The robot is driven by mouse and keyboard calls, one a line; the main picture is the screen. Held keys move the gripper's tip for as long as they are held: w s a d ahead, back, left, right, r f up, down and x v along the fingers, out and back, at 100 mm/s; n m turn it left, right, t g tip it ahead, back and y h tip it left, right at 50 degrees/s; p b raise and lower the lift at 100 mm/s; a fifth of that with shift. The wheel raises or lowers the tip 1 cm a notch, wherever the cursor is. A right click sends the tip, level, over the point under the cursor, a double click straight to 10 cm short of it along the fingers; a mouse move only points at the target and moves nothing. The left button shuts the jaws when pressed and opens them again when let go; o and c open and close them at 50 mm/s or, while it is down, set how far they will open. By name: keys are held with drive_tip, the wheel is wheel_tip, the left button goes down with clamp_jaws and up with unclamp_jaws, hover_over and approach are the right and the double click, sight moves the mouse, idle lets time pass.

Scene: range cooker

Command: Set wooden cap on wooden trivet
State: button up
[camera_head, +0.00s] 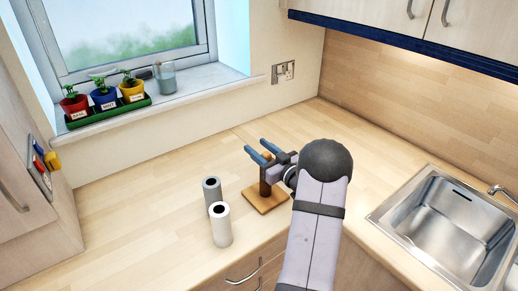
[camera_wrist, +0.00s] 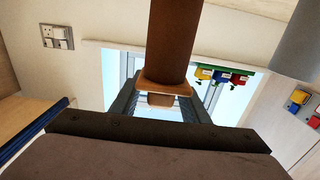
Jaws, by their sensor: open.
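A brown upright cylinder (camera_head: 265,187) stands on a square wooden board (camera_head: 262,205), which looks like the trivet. The wrist view is upside down; there the brown cylinder (camera_wrist: 176,40) ends in a pale wooden cap (camera_wrist: 166,89) with a small knob. The cap appears to sit on the cylinder's top. My gripper (camera_head: 259,149) is open at the cylinder's upper end, its blue fingers pointing towards the window. In the wrist view the cap shows between the fingers, with no clear contact.
A grey cylinder (camera_head: 212,191) and a white cylinder (camera_head: 221,227) stand left of the board. A sink (camera_head: 455,228) is at the right. Potted plants (camera_head: 104,98) and a glass (camera_head: 165,78) stand on the windowsill. The counter's left part is clear.

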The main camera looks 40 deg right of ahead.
sight(269, 158)
drive_tip(key=shift+s+f, duration=0.1)
drive_tip(key=shift+s, duration=0.2)
drive_tip(key=s+b, duration=0.3)
drive_tip(key=s, duration=0.2)
drive_tip(key=shift+s+a+f+b, duration=0.1)
drive_tip(key=shift+s+f+b, duration=0.05)
drive_tip(key=shift+b, duration=0.15)
drive_tip(key=shift+o, duration=0.4)
drive_tip(key=shift+s+a, duration=0.1)
drive_tip(key=shift+s, duration=0.6)
